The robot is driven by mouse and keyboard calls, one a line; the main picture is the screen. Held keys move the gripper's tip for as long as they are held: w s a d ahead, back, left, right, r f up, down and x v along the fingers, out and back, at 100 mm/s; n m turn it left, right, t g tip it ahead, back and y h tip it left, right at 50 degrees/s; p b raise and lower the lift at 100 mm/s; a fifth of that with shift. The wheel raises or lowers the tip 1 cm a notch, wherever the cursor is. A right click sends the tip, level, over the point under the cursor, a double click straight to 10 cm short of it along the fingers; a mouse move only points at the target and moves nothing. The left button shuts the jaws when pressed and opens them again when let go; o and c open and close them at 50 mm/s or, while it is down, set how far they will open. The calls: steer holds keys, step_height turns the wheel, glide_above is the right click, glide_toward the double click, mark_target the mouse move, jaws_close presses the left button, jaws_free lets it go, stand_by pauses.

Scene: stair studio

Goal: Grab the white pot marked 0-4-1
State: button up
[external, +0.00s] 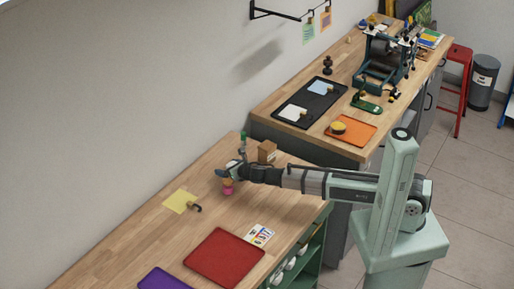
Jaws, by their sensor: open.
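My gripper (224,172) is at the end of my arm, low over the near wooden bench, open. A small pink and orange object (228,187) is just below it; I cannot tell whether they touch. I cannot pick out a white pot marked 0-4-1. Several small white rounded items (290,264) sit on the green shelf under the bench's right edge. They are partly hidden and too small for any marking to be read.
The near bench (130,242) holds a yellow sheet (180,201) with a dark item, a red mat (225,258), a purple mat (164,279), a printed card (259,235) and a brown block (267,151). The far bench carries dark trays (309,103) and a press (385,62).

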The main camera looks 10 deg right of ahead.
steer(key=shift+w+a+f, duration=0.15)
steer(key=shift+w+a, duration=0.1)
steer(key=shift+w, duration=0.15)
steer(key=shift+c, duration=0.4)
steer(key=c, duration=1)
